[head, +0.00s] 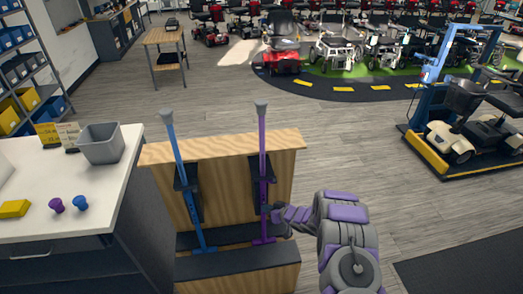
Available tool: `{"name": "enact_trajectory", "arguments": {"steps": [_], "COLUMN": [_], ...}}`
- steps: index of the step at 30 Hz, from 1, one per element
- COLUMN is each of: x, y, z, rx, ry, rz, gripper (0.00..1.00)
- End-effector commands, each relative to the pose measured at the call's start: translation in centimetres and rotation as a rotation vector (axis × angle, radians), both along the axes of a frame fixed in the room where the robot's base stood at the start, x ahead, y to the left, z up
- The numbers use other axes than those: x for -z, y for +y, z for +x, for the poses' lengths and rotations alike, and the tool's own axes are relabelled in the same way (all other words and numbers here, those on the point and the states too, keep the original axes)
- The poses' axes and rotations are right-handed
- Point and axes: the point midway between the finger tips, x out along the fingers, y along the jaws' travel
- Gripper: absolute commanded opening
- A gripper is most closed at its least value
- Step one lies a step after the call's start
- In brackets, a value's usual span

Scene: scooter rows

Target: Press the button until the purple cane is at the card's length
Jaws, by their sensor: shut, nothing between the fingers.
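The purple cane (262,150) stands upright in the right side of a wooden rack (228,165), its grey handle at the top. A blue cane (178,160) stands in the left side, slightly tilted, its handle a little lower. My gripper (276,214) is at the lower shaft of the purple cane, on its right side; its fingers are shut and empty. I cannot tell whether the fingertips touch the cane. The button is not clearly visible there. Two small cards, one yellow (47,134) and one paler (68,136), stand on the white counter; their writing is unreadable.
The white counter (75,178) at left holds a grey bin (101,143), a purple knob (56,205), a blue knob (80,203) and a yellow block (14,209). A scooter on a blue lift (455,110) stands at right. Open floor lies behind the rack.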

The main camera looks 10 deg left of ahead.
Motion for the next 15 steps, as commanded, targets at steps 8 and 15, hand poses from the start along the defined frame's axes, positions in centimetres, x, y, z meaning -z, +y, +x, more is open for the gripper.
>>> {"name": "enact_trajectory", "arguments": {"steps": [8, 15], "x": [-0.05, -0.06], "y": [-0.04, 0.08], "z": [0.34, 0.62], "rx": [0.001, 0.000], "ry": [-0.001, -0.002], "rz": [0.000, -0.001], "gripper": [0.00, 0.00]}}
